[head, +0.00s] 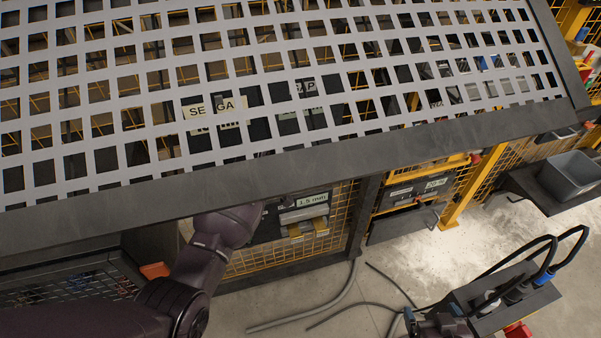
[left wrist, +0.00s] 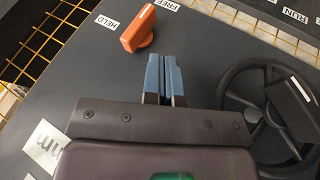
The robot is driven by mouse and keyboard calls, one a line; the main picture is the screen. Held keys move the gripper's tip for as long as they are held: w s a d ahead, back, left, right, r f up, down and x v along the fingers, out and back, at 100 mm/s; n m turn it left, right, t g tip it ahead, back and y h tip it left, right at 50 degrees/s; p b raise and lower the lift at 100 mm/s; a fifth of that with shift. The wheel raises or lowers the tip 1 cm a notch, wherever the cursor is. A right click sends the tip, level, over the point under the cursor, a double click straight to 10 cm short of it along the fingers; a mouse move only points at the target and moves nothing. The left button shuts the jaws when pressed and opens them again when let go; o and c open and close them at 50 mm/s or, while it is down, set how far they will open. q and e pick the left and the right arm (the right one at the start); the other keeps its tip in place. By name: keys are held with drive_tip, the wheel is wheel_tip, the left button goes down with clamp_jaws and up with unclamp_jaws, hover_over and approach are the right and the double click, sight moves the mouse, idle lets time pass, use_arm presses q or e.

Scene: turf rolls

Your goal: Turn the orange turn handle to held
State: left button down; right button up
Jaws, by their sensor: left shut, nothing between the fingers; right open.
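The orange turn handle (left wrist: 137,30) stands on a dark panel (left wrist: 60,95) in the left wrist view. One end of its bar points up and right, near the FREE label (left wrist: 167,4); the HELD label (left wrist: 106,21) is on its left. My left gripper (left wrist: 164,58) is shut and empty, with its blue fingertips just below and right of the handle, apart from it in the picture. In the head view my left arm reaches under the mesh and its gripper is hidden. My right gripper (head: 440,319) is at the bottom edge, partly cut off.
A black handwheel (left wrist: 268,105) is right of my left gripper, near a RUN label (left wrist: 289,15). In the head view a grey mesh (head: 270,70) with a dark edge bar covers the top. A grey bin (head: 572,178) stands at right. Hoses (head: 345,300) lie on the floor.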

use_arm(q)
drive_tip(key=b+x, duration=0.1)
drive_tip(key=x, duration=0.8)
drive_tip(key=shift+w+f, duration=0.2)
drive_tip(key=shift+f, duration=0.1)
use_arm(e)
drive_tip(key=shift+w+a+f, duration=0.1)
drive_tip(key=shift+w+f, duration=0.15)
drive_tip(key=shift+w, duration=0.05)
use_arm(q)
drive_tip(key=shift+d, duration=0.15)
drive_tip(key=shift+b, duration=0.35)
use_arm(e)
drive_tip(key=shift+f, duration=0.15)
use_arm(q)
drive_tip(key=shift+f+h+b, duration=0.15)
drive_tip(key=shift+h+b, duration=0.25)
drive_tip(key=shift+b, duration=0.35)
use_arm(e)
drive_tip(key=shift+a+f, duration=0.45)
drive_tip(key=shift+a, duration=0.35)
